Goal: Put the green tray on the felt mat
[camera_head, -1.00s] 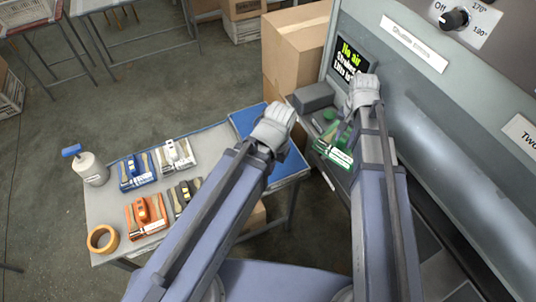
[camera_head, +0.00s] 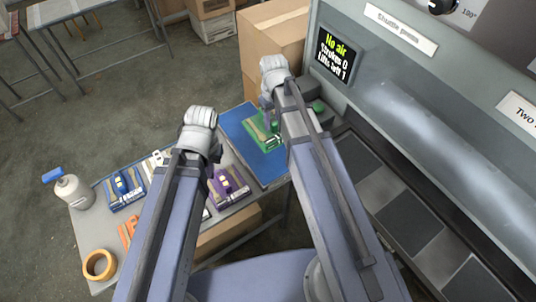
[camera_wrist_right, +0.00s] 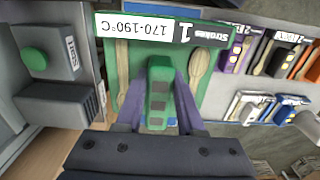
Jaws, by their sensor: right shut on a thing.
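The green tray (camera_head: 259,131) has a label, wooden spoons and a raised green handle (camera_wrist_right: 158,82). My right gripper (camera_wrist_right: 157,108) is shut on that handle, one finger on each side. In the head view the tray is over the blue felt mat (camera_head: 236,123), towards its right side, partly hidden by my right arm. I cannot tell whether it touches the mat. My left gripper (camera_head: 200,122) is over the table, left of the mat; its fingers are hidden.
A purple tray (camera_head: 230,188), a blue tray (camera_head: 124,190), and partly hidden white and orange trays are on the table. A bottle (camera_head: 72,191) and a tape roll (camera_head: 99,265) are at its left. The press (camera_head: 420,110) and cardboard boxes (camera_head: 270,45) stand close by.

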